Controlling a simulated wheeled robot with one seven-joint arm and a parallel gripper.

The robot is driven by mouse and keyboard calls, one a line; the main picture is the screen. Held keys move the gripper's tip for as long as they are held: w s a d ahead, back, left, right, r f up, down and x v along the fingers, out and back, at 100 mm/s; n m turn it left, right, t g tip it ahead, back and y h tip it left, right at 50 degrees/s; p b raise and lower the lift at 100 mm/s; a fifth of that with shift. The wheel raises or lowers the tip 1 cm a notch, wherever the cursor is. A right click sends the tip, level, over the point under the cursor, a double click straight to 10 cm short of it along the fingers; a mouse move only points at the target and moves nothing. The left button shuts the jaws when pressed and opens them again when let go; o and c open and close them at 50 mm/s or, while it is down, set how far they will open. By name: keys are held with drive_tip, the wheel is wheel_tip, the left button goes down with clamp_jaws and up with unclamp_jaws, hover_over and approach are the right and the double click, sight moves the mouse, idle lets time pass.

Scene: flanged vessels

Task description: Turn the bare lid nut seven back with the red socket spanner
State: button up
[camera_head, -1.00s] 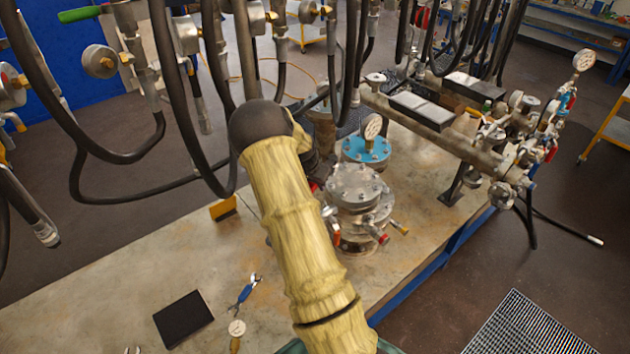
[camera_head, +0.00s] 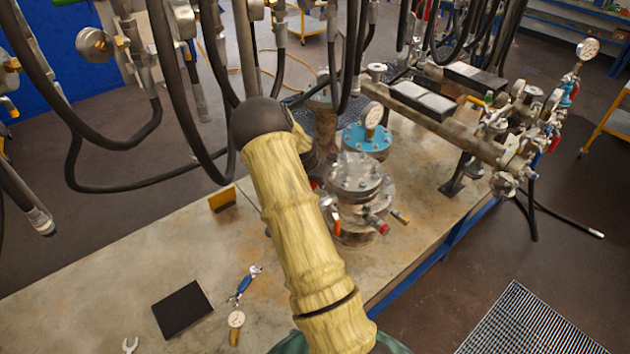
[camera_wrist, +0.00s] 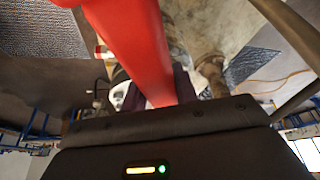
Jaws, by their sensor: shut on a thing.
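The red socket spanner (camera_wrist: 140,45) runs large across the wrist view, down to between my gripper's dark fingers. My gripper (camera_wrist: 160,98) is shut on it. The steel flanged vessel (camera_head: 352,222) stands on the bench, with a round bolted lid (camera_head: 357,176) on top. Several nuts ring the lid; I cannot tell which is nut seven or whether it is bare. In the head view, my arm hides most of the gripper and spanner, just left of the lid. I cannot see whether the socket touches a nut.
A blue-flanged vessel with a gauge (camera_head: 366,142) stands behind the lid. Black hoses (camera_head: 165,70) hang at upper left. A pipe manifold (camera_head: 470,135) lies to the right. A black pad (camera_head: 182,309), blue-handled tool (camera_head: 243,285) and small gauge (camera_head: 236,320) lie on the bench's front left.

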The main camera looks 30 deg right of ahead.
drive_tip(key=shift+f+b, duration=0.3)
drive_tip(key=shift+f, duration=0.1)
drive_tip(key=shift+f+b, duration=0.3)
drive_tip(key=shift+f, duration=0.05)
drive_tip(key=shift+f+b, duration=0.35)
drive_tip(key=shift+f, duration=0.15)
drive_tip(key=shift+s, duration=0.1)
idle(0.3)
